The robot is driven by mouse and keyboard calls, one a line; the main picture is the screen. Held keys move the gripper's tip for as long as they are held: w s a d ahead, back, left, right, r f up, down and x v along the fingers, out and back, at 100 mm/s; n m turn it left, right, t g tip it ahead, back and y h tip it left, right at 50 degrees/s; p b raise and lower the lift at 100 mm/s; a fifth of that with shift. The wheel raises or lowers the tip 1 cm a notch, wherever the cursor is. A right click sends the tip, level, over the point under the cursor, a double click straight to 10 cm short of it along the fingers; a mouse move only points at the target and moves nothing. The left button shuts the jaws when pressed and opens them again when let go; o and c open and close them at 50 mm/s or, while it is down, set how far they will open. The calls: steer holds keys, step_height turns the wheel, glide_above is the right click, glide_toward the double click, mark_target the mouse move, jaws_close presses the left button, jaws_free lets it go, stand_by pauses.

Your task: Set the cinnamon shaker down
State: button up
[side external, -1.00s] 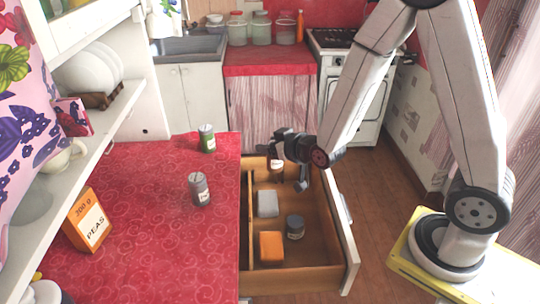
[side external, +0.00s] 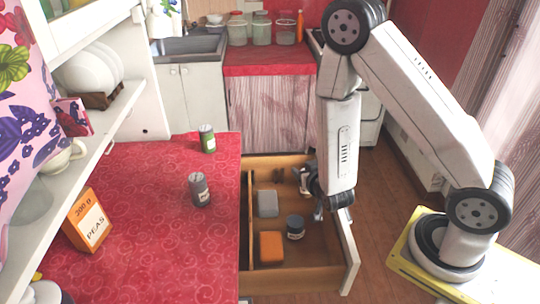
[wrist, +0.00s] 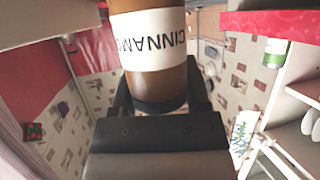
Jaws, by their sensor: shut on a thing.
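The cinnamon shaker (wrist: 156,84) is in the wrist view, brown with a white label reading CINNAMON and a dark end towards my gripper (wrist: 160,98). My gripper is shut on it, with a finger on each side. In the side external view, my gripper (side external: 311,188) hangs over the right part of the open wooden drawer (side external: 310,270), near its front panel. The shaker cannot be made out clearly there, behind my gripper and arm.
In the drawer are a grey block (side external: 267,203), a dark-topped jar (side external: 295,226) and an orange block (side external: 271,246).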

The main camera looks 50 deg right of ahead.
mark_target(302, 196)
steer(key=shift+f, duration=2.9)
steer(key=shift+f, duration=0.1)
steer(key=shift+f, duration=2)
steer(key=shift+f, duration=0.2)
